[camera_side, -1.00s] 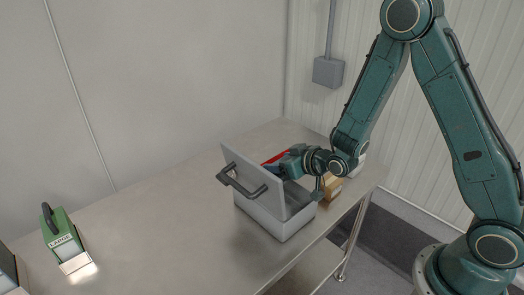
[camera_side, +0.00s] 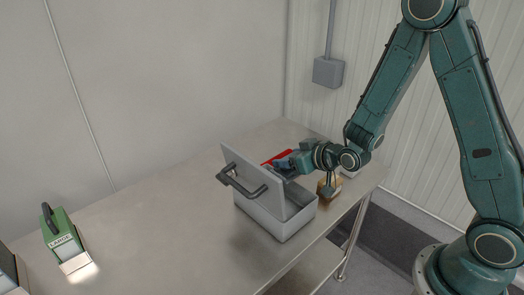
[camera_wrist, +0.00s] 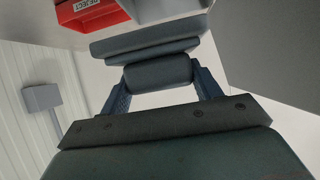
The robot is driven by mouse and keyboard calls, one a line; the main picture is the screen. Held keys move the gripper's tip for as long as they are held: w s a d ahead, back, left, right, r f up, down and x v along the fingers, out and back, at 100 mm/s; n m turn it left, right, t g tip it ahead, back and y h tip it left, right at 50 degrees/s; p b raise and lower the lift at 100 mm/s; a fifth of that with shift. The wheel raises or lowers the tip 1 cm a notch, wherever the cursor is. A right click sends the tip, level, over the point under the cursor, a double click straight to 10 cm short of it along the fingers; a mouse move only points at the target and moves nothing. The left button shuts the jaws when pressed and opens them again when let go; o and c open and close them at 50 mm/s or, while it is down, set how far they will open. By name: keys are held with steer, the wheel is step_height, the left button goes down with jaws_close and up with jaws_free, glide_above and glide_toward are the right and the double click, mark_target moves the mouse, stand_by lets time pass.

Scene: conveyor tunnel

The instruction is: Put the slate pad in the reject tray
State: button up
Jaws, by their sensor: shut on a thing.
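My gripper (camera_wrist: 160,80) is shut on the slate pad (camera_wrist: 150,42), a dark grey pad with a rounded grip block between the two blue-grey fingers. In the side view my gripper (camera_side: 284,165) is above the open grey box, behind its raised lid; the pad is hard to make out there. The red reject tray (camera_wrist: 92,14), marked REJECT, is beyond the pad at the upper left of the wrist view. In the side view only part of the red tray (camera_side: 279,156) shows behind the lid and gripper.
The grey box (camera_side: 283,224) has its lid (camera_side: 252,182) standing up, with a dark handle (camera_side: 238,183). A green lamp-like unit (camera_side: 62,234) is at the far left. The steel table (camera_side: 165,225) between them is clear.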

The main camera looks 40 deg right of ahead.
steer(key=w+d+r, duration=0.5)
steer(key=w+d, duration=0.1)
steer(key=d, duration=0.4)
steer(key=shift+d+r, duration=0.15)
steer(key=shift+r, duration=0.15)
steer(key=shift+w+f, duration=0.1)
step_height(320, 180, down, 16)
stand_by(0.5)
steer(key=shift+f, duration=0.1)
steer(key=shift+f, duration=1.8)
steer(key=shift+f, duration=0.2)
steer(key=o, duration=0.8)
steer(key=shift+c, duration=0.2)
steer(key=shift+r, duration=0.15)
